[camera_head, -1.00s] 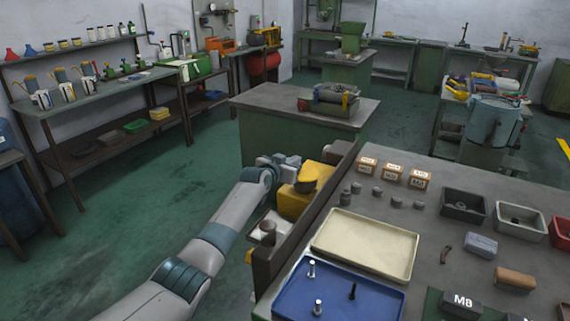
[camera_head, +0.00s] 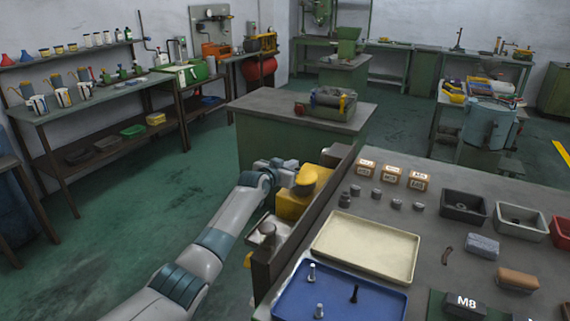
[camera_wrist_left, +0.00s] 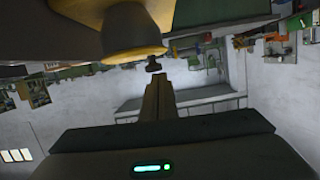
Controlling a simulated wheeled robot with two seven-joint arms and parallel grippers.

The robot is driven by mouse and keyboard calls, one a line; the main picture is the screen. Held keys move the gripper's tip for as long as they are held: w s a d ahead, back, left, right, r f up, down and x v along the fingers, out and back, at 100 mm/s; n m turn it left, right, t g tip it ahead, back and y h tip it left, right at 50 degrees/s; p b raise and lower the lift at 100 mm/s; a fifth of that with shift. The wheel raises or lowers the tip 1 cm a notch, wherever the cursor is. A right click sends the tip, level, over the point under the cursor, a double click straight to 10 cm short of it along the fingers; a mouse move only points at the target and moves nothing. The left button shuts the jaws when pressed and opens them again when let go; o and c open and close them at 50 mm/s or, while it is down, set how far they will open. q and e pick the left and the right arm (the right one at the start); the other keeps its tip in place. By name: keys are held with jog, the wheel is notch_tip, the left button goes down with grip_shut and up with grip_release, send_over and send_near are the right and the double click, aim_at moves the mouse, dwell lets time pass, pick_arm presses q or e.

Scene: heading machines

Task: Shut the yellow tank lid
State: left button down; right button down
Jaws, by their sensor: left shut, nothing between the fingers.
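The yellow tank (camera_head: 291,207) stands in the head view beyond the left edge of the workbench. Its round yellow lid (camera_head: 313,178) sits at its top, with the bright upper face showing. In the left wrist view the lid (camera_wrist_left: 112,56) lies across the grey neck (camera_wrist_left: 130,25) and appears to rest on it; any small gap cannot be made out. A small dark tab (camera_wrist_left: 153,65) sticks out at the lid's edge. My left gripper (camera_head: 292,163) is shut and empty beside the lid. Its fingers (camera_wrist_left: 158,82) point at the tab, close to it. My right gripper is out of view.
A dark upright panel (camera_head: 305,222) edges the workbench beside the tank. On the bench are a cream tray (camera_head: 367,246), a blue tray (camera_head: 335,295) and small bins (camera_head: 464,206). A green-sided table (camera_head: 300,130) stands behind the tank. Green floor (camera_head: 130,215) is open at left.

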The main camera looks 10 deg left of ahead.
pick_arm(q)
notch_tip(320, 180, up, 4)
jog(key=shift+w+a+r+p, duration=0.1)
jog(key=shift+p, duration=1.15)
jog(key=shift+s+a+b, duration=0.1)
jog(key=shift+s+b, duration=0.2)
jog(key=b+v, duration=0.2)
jog(key=v, duration=0.7)
jog(key=shift+s+a, duration=0.2)
jog(key=shift+a, duration=0.05)
